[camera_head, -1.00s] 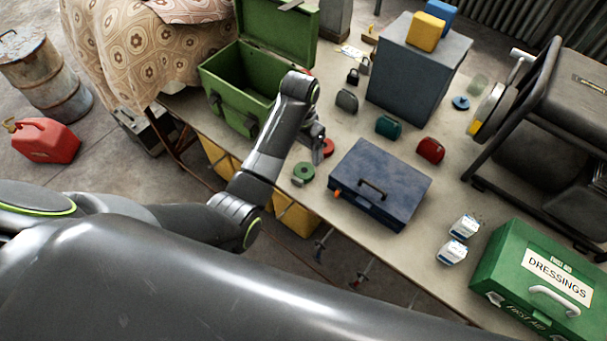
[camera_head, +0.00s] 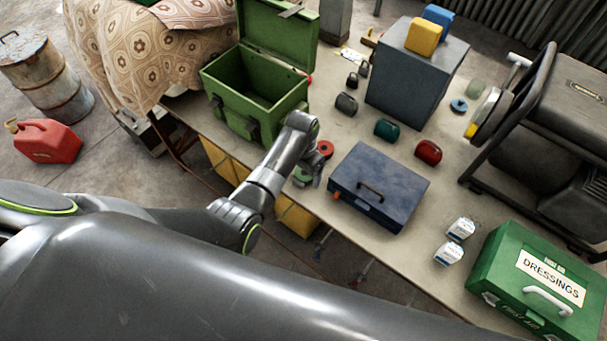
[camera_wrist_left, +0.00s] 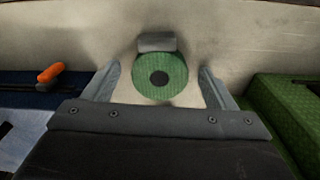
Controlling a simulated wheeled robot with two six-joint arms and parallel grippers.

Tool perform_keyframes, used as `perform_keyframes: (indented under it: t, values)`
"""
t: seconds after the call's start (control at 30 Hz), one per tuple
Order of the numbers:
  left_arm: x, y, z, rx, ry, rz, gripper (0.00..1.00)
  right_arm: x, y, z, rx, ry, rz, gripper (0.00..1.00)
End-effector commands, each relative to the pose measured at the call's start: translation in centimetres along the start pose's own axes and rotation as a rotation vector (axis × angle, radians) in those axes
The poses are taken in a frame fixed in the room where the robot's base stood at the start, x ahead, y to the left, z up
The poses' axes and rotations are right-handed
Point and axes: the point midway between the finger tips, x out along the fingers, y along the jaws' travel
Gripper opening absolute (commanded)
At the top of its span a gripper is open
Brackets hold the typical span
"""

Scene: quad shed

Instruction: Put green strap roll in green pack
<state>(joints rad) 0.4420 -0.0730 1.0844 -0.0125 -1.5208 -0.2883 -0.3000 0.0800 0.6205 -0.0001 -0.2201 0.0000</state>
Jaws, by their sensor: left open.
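The green strap roll (camera_head: 301,175) lies near the table's front edge, left of the blue case. My left gripper (camera_head: 313,181) is right at it and partly hides it in the head view. In the left wrist view the roll (camera_wrist_left: 160,80) shows as a round green disc with a dark centre, between the two spread fingers of my left gripper (camera_wrist_left: 160,72), with a gap on each side. The open, lidded green box (camera_head: 270,85), which seems to be the green pack, stands behind my left arm; its visible inside looks empty. My right gripper is not seen.
A red roll (camera_head: 325,149) lies just behind the gripper. The closed blue case (camera_head: 385,185) is close on its right. Several small coloured items and a grey box (camera_head: 415,80) stand farther back. A green dressings box (camera_head: 535,280) is at the right.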

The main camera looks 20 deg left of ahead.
Motion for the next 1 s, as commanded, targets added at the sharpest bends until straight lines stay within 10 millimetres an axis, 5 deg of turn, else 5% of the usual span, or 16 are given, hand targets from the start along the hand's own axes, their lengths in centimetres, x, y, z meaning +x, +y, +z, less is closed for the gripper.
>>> perform_keyframes:
  t: [0.17,0.57,1.0]
  values:
    - [0.0,0.0,0.0,0.0,0.0,0.0,0.78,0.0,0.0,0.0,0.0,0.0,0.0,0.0]
    - [-0.1,0.0,0.0,0.0,0.0,-0.001,0.25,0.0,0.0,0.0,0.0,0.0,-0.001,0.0]
    - [-2.0,0.0,-0.1,0.0,0.004,-0.001,0.24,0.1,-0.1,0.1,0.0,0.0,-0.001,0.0]
